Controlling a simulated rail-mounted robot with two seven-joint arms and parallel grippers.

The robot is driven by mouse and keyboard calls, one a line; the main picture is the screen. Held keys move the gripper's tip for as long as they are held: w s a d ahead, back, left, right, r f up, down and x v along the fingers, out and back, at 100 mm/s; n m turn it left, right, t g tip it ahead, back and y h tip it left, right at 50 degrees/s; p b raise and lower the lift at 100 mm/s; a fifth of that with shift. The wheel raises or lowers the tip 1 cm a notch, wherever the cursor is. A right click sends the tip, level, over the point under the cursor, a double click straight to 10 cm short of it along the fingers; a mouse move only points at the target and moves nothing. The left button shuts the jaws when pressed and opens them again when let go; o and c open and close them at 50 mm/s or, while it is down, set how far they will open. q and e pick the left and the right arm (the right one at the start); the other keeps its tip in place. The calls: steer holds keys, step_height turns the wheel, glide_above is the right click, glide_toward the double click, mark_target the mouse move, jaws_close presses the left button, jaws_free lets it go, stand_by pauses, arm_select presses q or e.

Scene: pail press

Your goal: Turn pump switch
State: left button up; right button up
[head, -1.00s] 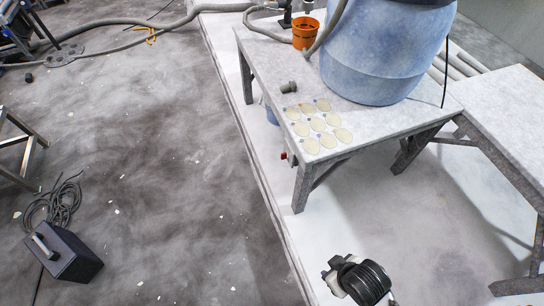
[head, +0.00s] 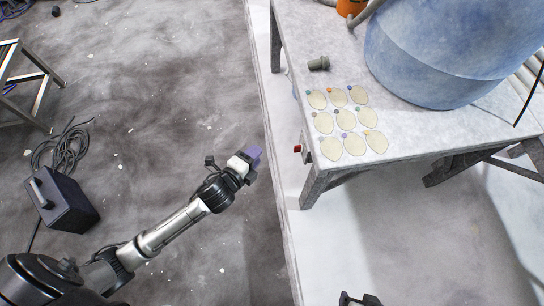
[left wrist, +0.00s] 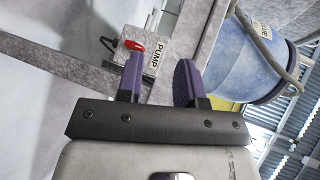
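The pump switch (head: 298,149) is a small red knob on a box on the side of the table leg, near its front corner. In the left wrist view the red knob (left wrist: 134,46) sits on a pale plate marked PUMP (left wrist: 153,58). My left gripper (head: 254,155) is left of the switch in the head view, apart from it. In the left wrist view its purple fingers (left wrist: 159,75) are spread with nothing between them, and the left finger partly overlaps the plate just below the knob.
The grey table (head: 330,75) carries a big blue tub (head: 430,60), a grey fitting (head: 318,64) and several pale discs (head: 344,121). A black box with coiled cable (head: 65,205) and a metal stand (head: 30,80) are at left.

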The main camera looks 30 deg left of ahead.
arm_select(q)
steer(key=w+d+f+m+t+h+b, duration=0.25)
steer(key=w+m+h+b, duration=0.2)
steer(key=m, duration=0.65)
steer(key=m+g+h+b, duration=0.4)
steer(key=m+g+h, duration=0.3)
steer(key=m, duration=0.9)
glide_toward(298, 149)
step_height(298, 149, down, 3)
steer(key=w+h, duration=0.1)
steer(key=x, duration=0.7)
steer(key=shift+w+d+r+m+t, duration=0.25)
steer(key=shift+w+r+m+t, duration=0.05)
steer(key=shift+r+t, duration=0.05)
steer(key=c, duration=0.6)
steer(key=shift+o, duration=0.2)
steer(key=n, duration=1.7)
steer(key=shift+o, duration=1.4)
steer(key=shift+n, duration=0.4)
steer(key=o, duration=0.5)
arm_select(e)
step_height(298, 149, down, 10)
steer(key=shift+s+d+f, duration=0.15)
steer(key=shift+s+d, duration=0.1)
steer(key=shift+s, duration=0.05)
